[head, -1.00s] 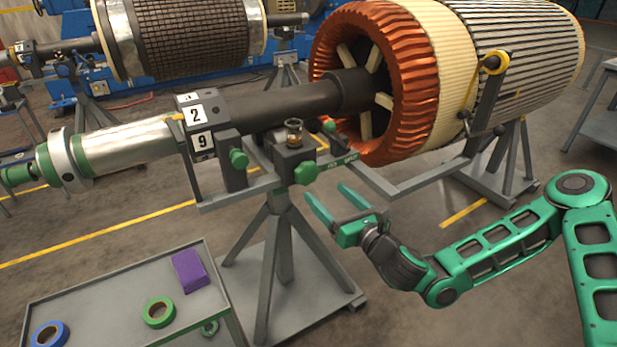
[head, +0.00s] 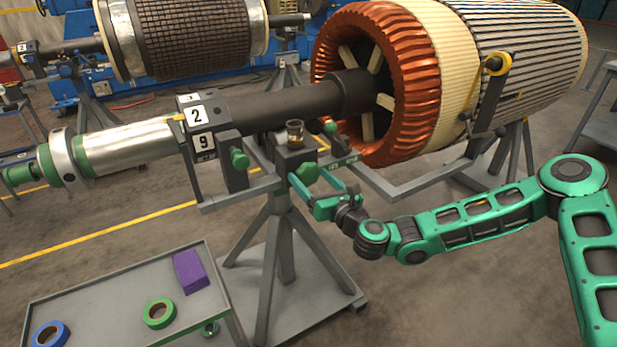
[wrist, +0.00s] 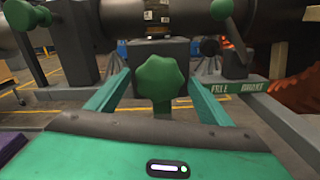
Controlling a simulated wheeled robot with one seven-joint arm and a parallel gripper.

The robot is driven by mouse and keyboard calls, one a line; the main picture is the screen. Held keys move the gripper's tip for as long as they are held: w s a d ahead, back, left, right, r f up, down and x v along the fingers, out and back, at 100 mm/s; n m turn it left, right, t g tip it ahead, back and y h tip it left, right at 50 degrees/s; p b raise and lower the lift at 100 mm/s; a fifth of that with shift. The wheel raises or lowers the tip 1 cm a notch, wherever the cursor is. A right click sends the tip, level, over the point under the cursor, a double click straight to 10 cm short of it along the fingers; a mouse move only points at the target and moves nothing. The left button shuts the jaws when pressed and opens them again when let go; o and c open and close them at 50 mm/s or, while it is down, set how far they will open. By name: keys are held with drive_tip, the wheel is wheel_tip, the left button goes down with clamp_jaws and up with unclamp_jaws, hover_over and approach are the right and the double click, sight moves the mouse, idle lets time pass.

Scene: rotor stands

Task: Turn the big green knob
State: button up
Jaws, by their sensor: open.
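The big green knob (wrist: 161,78) is a lobed knob on the front of the stand's grey block, centred in the wrist view. In the head view the knob (head: 306,174) shows just beyond my fingertips and is partly covered. My gripper (head: 317,183) is open, its two green fingers pointing at the stand. In the wrist view one finger of my gripper (wrist: 155,90) lies on each side of the knob, with a gap on both sides. I cannot tell how deep the knob sits between the fingers.
A smaller green knob (head: 239,160) is on the bracket to the left. The rotor shaft (head: 290,104) runs above. A grey cart (head: 90,300) with tape rolls and a purple box (head: 190,271) is at lower left.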

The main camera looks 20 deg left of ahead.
drive_tip(key=shift+w+a, duration=0.45)
drive_tip(key=c, duration=1.1)
drive_tip(key=shift+o, duration=0.2)
drive_tip(key=shift+a+r, duration=0.1)
drive_tip(key=shift+a, duration=0.15)
drive_tip(key=shift+d, duration=0.1)
drive_tip(key=shift+d+n, duration=0.15)
drive_tip(key=shift+n, duration=0.15)
